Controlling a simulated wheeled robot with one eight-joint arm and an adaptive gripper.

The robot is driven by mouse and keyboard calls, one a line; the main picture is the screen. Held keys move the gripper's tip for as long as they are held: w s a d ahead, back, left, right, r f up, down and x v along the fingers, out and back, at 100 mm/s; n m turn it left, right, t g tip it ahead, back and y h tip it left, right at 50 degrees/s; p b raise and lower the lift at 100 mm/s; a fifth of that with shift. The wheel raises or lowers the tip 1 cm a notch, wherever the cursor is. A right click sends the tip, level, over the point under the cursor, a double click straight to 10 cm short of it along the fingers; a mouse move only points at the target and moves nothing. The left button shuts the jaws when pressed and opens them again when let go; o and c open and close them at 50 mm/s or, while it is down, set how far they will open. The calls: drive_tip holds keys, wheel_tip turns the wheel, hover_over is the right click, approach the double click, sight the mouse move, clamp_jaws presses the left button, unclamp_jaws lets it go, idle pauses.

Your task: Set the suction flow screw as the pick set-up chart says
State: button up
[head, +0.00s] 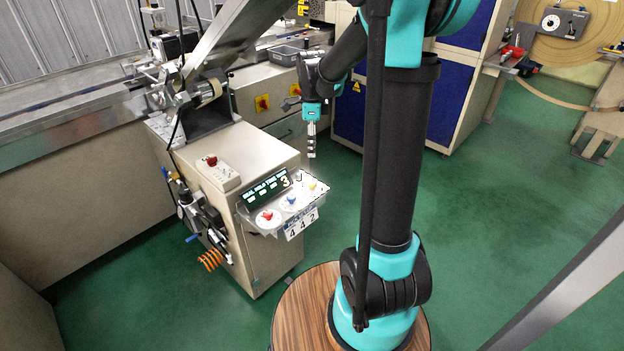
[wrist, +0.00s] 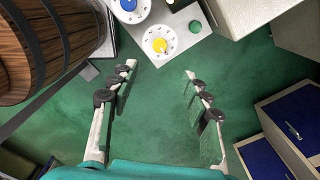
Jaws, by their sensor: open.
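I cannot tell for sure which part is the suction flow screw. A tilted panel on the beige machine carries a red dial (head: 267,215), a blue dial (head: 291,200) and a yellow dial (head: 312,186) with scale marks. In the wrist view, the yellow dial (wrist: 160,44) lies just beyond my fingertips and the blue dial (wrist: 128,5) is at the top edge. A white card (head: 301,223) under the panel reads 4 4 2; I cannot tell whether it is the chart. My gripper (head: 311,150) is open and empty, pointing down behind the panel; it also shows in the wrist view (wrist: 159,72).
A lit display (head: 266,190) with small text and a large 3 stands behind the dials. Valves and an orange coiled hose (head: 210,259) hang on the machine's left side. Blue-doored cabinets (head: 433,100) stand behind my arm. Green floor (head: 520,200) is clear at right.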

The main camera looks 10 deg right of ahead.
sight(312, 182)
wheel_tip(312, 182, down, 15)
drive_tip(key=shift+r, duration=0.2)
idle(0.4)
clamp_jaws()
